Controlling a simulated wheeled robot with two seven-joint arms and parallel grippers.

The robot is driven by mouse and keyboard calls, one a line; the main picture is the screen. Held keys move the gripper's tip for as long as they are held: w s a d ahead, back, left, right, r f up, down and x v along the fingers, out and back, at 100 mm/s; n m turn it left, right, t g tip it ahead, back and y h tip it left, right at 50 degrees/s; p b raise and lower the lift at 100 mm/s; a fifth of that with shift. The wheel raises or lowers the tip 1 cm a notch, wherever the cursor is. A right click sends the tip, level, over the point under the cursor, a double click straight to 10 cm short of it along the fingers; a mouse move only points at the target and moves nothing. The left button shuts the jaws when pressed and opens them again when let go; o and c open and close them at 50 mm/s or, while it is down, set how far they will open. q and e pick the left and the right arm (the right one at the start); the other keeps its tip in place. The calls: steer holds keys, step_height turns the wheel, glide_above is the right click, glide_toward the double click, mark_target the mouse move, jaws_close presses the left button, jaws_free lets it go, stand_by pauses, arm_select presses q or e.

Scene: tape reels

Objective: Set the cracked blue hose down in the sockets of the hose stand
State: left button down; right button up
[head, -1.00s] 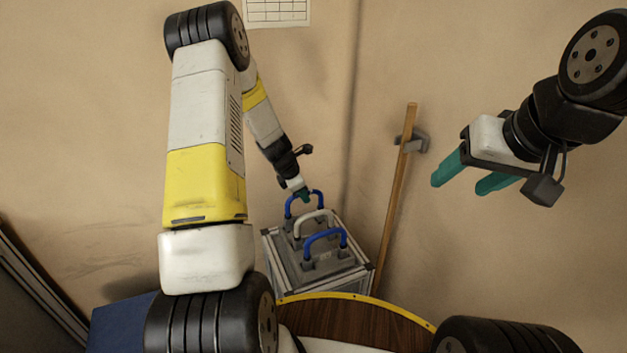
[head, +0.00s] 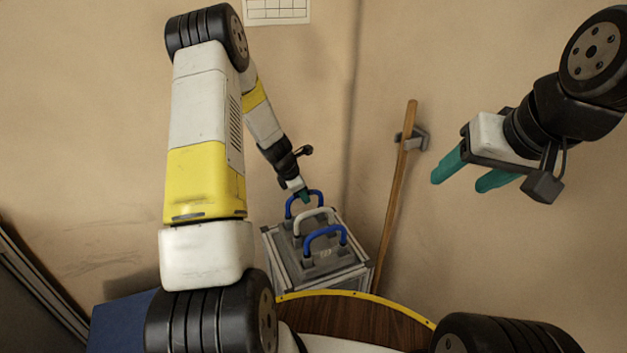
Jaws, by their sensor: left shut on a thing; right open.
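The hose stand (head: 283,262) is a grey framed box with sockets on its top, low in the middle of the head view. A blue U-shaped hose (head: 321,194) is at its far side, and my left gripper (head: 304,195) is shut on the top of its arch. This hose is upright; I cannot tell whether its ends are fully in the sockets. A second blue hose (head: 325,230) stands in the near sockets. Any crack is too small to see. My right gripper (head: 478,172) is open and empty, high at the right, well apart from the stand.
A white hose (head: 313,214) stands between the two blue ones. A wooden pole (head: 396,195) leans in a wall bracket (head: 419,138) right of the stand. A round brown tabletop with a yellow rim (head: 352,315) is in front. A blue surface (head: 116,325) is at the lower left.

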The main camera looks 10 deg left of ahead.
arm_select(q)
steer(key=shift+f, duration=0.2)
steer(key=c, duration=1.3)
jaws_free()
